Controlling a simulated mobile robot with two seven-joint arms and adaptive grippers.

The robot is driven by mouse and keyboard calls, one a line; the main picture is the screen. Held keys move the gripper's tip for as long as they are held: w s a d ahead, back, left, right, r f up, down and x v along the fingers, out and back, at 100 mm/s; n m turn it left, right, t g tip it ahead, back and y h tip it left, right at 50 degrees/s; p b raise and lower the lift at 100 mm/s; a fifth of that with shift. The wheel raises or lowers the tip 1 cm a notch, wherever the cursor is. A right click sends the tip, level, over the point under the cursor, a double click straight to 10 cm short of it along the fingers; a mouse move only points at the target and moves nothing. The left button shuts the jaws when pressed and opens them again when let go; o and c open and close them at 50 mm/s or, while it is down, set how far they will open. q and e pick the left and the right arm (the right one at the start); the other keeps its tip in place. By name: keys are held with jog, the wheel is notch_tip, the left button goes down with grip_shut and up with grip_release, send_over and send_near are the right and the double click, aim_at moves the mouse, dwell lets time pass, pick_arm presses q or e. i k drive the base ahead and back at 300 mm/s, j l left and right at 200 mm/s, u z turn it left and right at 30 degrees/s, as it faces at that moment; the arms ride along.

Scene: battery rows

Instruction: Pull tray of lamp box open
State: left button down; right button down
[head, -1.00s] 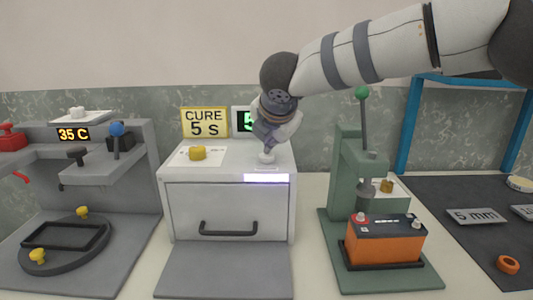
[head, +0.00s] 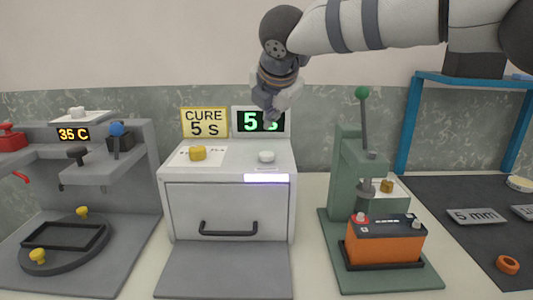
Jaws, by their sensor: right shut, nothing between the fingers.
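The lamp box (head: 180,212) is a white-grey box in the middle of the head view. Its tray front (head: 229,198) is flush with the box, so the tray looks shut. A dark bar handle (head: 228,229) runs across the lower front. A yellow knob (head: 197,153) and a round white button (head: 266,157) sit on top, and a lit strip (head: 266,178) glows at the upper front edge. My right gripper (head: 270,115) is shut and empty, above and behind the white button and apart from it. My left gripper is not in view.
A "CURE 5 S" sign (head: 205,122) and a green "5 s" display (head: 250,122) stand behind the box. A grey plate (head: 224,272) lies clear before it. A grey fixture (head: 140,185) is left; a green press (head: 350,165) with an orange battery (head: 384,243) is right.

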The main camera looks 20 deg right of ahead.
aim_at(211, 211)
jog(key=k+j, duration=0.15)
jog(key=k, duration=0.35)
jog(key=k+j, duration=0.1)
jog(key=k, duration=0.35)
